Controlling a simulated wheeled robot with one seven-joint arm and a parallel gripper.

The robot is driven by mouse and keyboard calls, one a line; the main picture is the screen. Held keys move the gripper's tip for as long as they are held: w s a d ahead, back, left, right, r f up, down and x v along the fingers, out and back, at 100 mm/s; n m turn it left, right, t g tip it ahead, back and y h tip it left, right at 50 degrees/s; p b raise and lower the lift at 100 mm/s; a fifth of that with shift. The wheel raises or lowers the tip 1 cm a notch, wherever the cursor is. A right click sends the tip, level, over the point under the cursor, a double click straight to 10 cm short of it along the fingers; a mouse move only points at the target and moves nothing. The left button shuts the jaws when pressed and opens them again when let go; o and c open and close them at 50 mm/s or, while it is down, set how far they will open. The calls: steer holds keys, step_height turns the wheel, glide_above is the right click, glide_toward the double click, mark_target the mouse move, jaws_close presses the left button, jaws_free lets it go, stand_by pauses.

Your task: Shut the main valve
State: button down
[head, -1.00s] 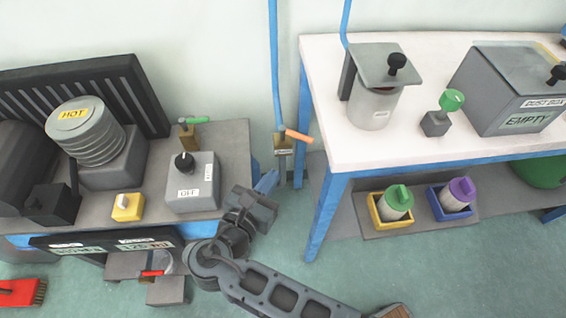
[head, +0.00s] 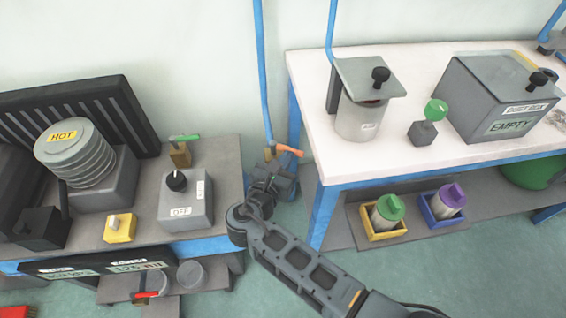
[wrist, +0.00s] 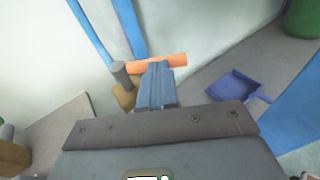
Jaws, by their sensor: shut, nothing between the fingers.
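An orange lever handle (head: 290,150) sits on a brass-coloured valve at the foot of the blue wall pipe (head: 262,70), between the two benches. I take it for the main valve. The lever sticks out to the right, across the pipe. In the wrist view the lever (wrist: 168,62) lies just beyond my fingertips, with the valve body (wrist: 126,94) and a grey stem to the left. My gripper (head: 274,164) is shut and empty, right at the valve, and hides most of its body. I cannot tell whether the fingers touch the lever.
A grey left bench (head: 226,180) holds a HOT coil unit, an OFF switch box (head: 186,205) and a small green-handled valve (head: 181,152). A white table (head: 310,85) stands right, its blue leg (head: 322,218) close to my arm. A blue tray (wrist: 232,92) lies right of the fingers.

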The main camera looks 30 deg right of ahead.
mark_target(297, 152)
steer(key=shift+d+r+n+t+y+p, duration=0.1)
steer(key=shift+d+n+t+y+p, duration=0.3)
steer(key=shift+p, duration=0.35)
steer(key=shift+w+d+n+t+y+p, duration=0.3)
steer(key=shift+d+n+t+y+p, duration=0.45)
steer(key=shift+n+y, duration=0.15)
steer(key=shift+w+d+n+t+y+p, duration=0.3)
steer(key=shift+d+n+t+y+p, duration=0.35)
steer(key=shift+n+y+p, duration=0.2)
steer(key=shift+d, duration=0.15)
steer(key=v, duration=0.8)
steer(key=shift+w, duration=0.1)
